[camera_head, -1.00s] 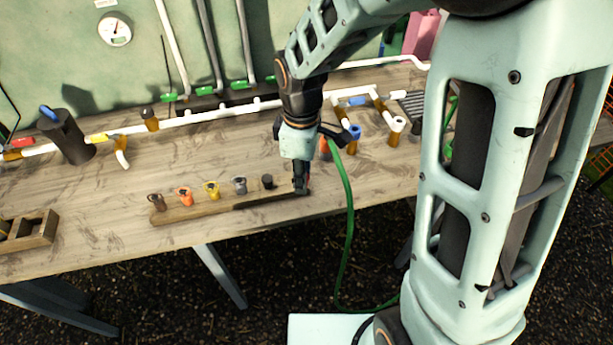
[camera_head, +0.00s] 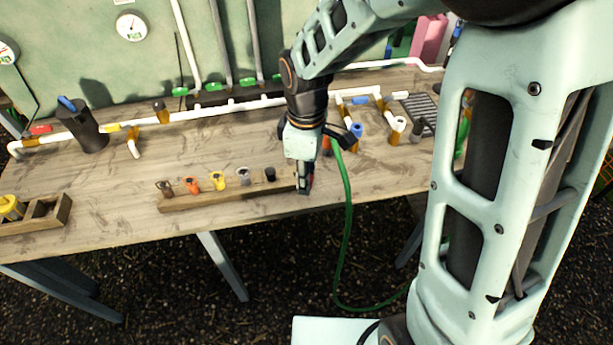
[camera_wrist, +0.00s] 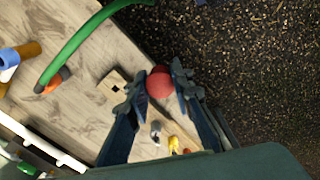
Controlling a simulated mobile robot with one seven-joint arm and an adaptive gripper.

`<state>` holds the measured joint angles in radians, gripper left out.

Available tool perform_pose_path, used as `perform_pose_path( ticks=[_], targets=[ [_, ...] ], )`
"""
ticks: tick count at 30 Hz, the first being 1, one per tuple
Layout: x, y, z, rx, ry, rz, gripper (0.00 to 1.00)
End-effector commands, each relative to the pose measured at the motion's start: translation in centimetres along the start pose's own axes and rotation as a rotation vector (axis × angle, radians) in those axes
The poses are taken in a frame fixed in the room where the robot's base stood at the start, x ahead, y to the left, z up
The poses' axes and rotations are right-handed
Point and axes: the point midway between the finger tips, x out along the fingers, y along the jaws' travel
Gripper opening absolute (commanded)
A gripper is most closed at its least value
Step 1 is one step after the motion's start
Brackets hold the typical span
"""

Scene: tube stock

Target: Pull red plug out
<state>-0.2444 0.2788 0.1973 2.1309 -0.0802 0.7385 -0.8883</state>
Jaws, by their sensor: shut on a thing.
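The red plug (camera_wrist: 159,84) is round and sits between the two fingers of my gripper (camera_wrist: 160,88) in the wrist view. My gripper is shut on it. In the head view my gripper (camera_head: 304,188) points down at the right end of a long wooden rack (camera_head: 215,197), and only a sliver of red shows beside the fingers. The plug's lower part is hidden, so I cannot tell whether it is still seated. A square hole shows in the light wooden rack end (camera_wrist: 107,83) in the wrist view.
Brown, orange, yellow, grey and black plugs (camera_head: 270,174) stand along the rack. A green hose (camera_head: 346,215) hangs over the table front just right of my gripper. White pipes (camera_head: 225,108) run behind. A wooden crate (camera_head: 60,213) sits at the left edge. Bare tabletop lies between.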

Motion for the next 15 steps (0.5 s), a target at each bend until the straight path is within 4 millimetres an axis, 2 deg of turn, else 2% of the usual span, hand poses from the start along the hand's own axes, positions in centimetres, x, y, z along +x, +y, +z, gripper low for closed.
perform_pose_path(
  ticks=[15],
  targets=[
    [-2.4, 0.0, 0.0, 0.0, 0.001, 0.001, 0.09]
  ],
)
